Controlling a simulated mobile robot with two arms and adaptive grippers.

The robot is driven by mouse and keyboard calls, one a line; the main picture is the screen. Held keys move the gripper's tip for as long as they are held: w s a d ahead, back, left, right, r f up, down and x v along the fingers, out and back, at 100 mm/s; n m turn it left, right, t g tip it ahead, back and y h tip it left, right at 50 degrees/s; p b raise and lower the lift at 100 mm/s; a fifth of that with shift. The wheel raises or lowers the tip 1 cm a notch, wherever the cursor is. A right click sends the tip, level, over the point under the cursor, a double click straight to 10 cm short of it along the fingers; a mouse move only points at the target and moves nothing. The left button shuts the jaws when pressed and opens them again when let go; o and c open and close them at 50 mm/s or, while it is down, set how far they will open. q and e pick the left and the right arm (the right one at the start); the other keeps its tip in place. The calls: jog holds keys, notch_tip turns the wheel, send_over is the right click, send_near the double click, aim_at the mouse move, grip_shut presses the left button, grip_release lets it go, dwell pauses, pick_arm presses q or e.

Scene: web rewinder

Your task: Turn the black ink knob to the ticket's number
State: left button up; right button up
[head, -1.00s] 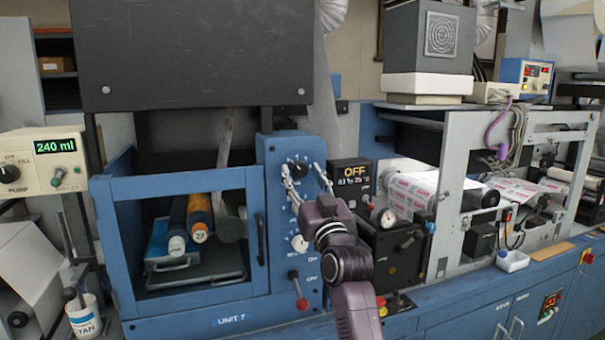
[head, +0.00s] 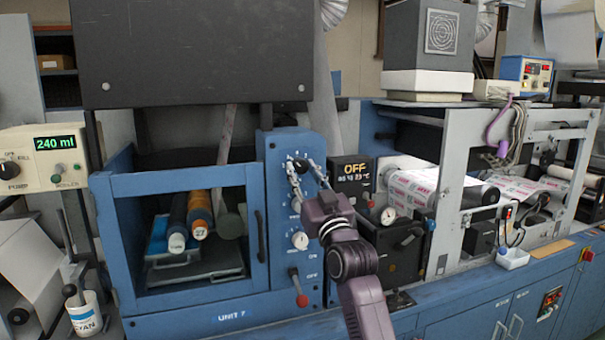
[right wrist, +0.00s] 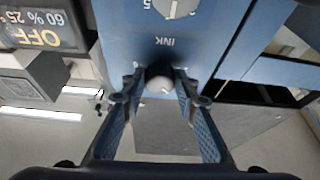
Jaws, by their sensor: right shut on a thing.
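The black ink knob (head: 299,165) is at the top of the blue control panel (head: 282,145). My right gripper (head: 307,170) is at the knob, its fingers closed around it. In the right wrist view the dark round knob (right wrist: 160,78) sits between the two fingertips (right wrist: 160,92), below the upside-down word INK. The fingers partly hide the knob and its scale, so I cannot read its setting. I cannot make out a ticket with a readable number. My left gripper is not in view.
White-faced knobs (head: 299,241) and a red-tipped lever (head: 301,300) are lower on the panel. A black display (head: 352,171) reading OFF stands close right of my gripper. A blue-framed window (head: 180,182) is to the left.

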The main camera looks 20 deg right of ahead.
jog(key=shift+d+n+y, duration=0.15)
jog(key=shift+n+y, duration=0.45)
jog(key=shift+n, duration=0.5)
jog(key=shift+d+n+g+y, duration=0.1)
jog(key=shift+n+g+y, duration=0.35)
jog(key=shift+n, duration=0.75)
jog(key=n, duration=0.1)
jog(key=n+y+p, duration=0.1)
jog(key=shift+r+n+g, duration=0.2)
jog(key=shift+n+g, duration=0.05)
jog(key=shift+n, duration=0.15)
jog(key=shift+n+g+y+p, duration=0.3)
jog(key=shift+n+y+p, duration=0.25)
jog(key=shift+n+p, duration=0.5)
jog(key=shift+f+n, duration=0.1)
jog(key=shift+n, duration=0.25)
jog(key=o, duration=1.1)
jog(key=shift+o, duration=0.2)
